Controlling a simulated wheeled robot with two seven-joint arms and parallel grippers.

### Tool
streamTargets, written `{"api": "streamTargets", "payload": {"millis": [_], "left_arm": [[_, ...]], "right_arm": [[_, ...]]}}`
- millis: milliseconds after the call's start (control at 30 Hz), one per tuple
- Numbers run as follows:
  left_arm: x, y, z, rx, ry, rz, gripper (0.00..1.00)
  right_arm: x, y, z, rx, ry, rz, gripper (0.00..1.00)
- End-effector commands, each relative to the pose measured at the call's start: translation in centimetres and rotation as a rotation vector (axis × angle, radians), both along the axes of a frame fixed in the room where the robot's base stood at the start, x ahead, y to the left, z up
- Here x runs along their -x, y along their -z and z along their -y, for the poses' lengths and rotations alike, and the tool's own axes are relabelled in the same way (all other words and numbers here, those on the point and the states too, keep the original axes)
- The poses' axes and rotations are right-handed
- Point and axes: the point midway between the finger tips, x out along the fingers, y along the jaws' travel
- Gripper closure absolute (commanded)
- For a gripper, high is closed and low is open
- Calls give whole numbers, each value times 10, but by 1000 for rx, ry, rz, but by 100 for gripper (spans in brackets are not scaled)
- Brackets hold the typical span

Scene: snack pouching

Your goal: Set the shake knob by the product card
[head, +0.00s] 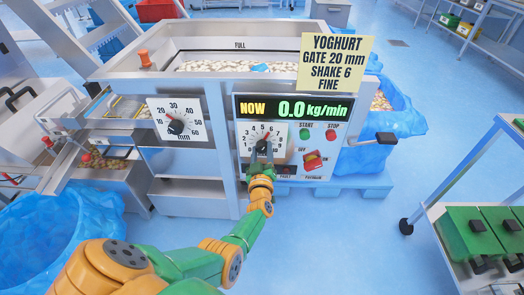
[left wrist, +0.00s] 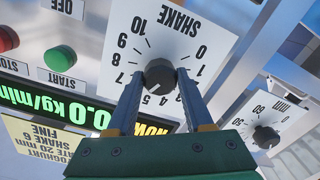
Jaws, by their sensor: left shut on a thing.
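The white shake dial (head: 245,141) is on the machine's front panel, below the display. Its dark round knob (left wrist: 159,72) sits between the fingertips of my left gripper (head: 262,157). In the left wrist view the gripper (left wrist: 158,80) is shut on the knob, one finger on each side. The dial appears upside down there, and the fingers hide part of its scale. I cannot tell exactly which number the knob's mark points at. The yellow product card (head: 335,62) reads YOGHURT, GATE 20 mm, SHAKE 6, FINE. My right gripper is not in view.
The mm dial (head: 175,121) is left of the shake dial. The display (head: 295,107) reads NOW 0.0 kg/min. A green start button (head: 304,134), red stop button (head: 331,134) and red switch (head: 313,160) are to the right. A trolley with green boxes (head: 475,232) stands at right.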

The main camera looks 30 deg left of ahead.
Motion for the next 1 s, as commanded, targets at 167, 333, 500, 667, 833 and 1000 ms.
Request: {"api": "streamTargets", "payload": {"millis": [167,333,500,667,833,1000], "left_arm": [[0,0,0,-1,0,-1,100],[0,0,0,-1,0,-1,46],[0,0,0,0,0,0,18],[0,0,0,0,0,0,18],[14,-4,10,1,2,-4,18],[45,-3,29,2,0,-3,18]], "right_arm": [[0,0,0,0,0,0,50],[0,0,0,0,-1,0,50],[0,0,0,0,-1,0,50],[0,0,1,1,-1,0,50],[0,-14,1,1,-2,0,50],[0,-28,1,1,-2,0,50]]}}
